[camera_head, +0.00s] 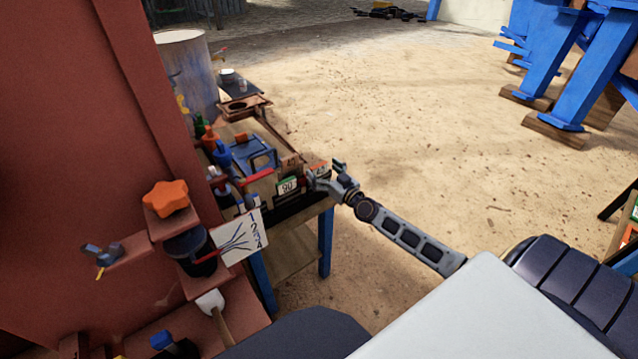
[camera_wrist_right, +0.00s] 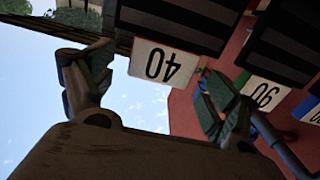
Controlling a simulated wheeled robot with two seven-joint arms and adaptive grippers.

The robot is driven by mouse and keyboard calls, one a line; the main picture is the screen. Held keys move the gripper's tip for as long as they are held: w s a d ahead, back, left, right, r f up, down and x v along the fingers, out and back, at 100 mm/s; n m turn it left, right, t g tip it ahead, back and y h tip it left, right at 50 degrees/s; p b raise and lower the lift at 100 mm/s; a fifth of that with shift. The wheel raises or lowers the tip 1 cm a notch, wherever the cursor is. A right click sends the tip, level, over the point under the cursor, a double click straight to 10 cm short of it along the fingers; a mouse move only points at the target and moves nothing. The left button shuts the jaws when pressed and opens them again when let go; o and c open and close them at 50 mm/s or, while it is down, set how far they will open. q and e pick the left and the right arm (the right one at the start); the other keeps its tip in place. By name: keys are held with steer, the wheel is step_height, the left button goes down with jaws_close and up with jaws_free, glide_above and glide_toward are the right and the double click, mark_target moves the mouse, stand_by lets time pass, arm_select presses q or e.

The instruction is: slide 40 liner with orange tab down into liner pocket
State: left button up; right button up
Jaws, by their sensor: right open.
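A dark ribbed liner (camera_wrist_right: 172,22) with a white "40" plate (camera_wrist_right: 163,66) shows inverted in the right wrist view. My right gripper (camera_wrist_right: 160,90) is open, with one finger on each side of the plate in that view; contact cannot be judged. In the head view, my right gripper (camera_head: 328,178) is at the right end of the work table, beside a small orange-red piece (camera_head: 317,168) that may be the orange tab. A second liner plate reads "90" (camera_wrist_right: 263,92); it also shows in the head view (camera_head: 287,186). I cannot make out the liner pocket. My left gripper is not in view.
The table (camera_head: 290,250) holds a blue frame (camera_head: 255,158) and several small tools. A red machine wall (camera_head: 70,130) with shelves stands at left, a grey drum (camera_head: 187,70) behind it. Sandy floor (camera_head: 430,110) is open at right, with blue stands (camera_head: 560,70) beyond.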

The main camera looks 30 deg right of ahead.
steer(key=shift+w, duration=1.3)
jaws_close()
steer(key=shift+w+r, duration=0.1)
steer(key=shift+r, duration=0.1)
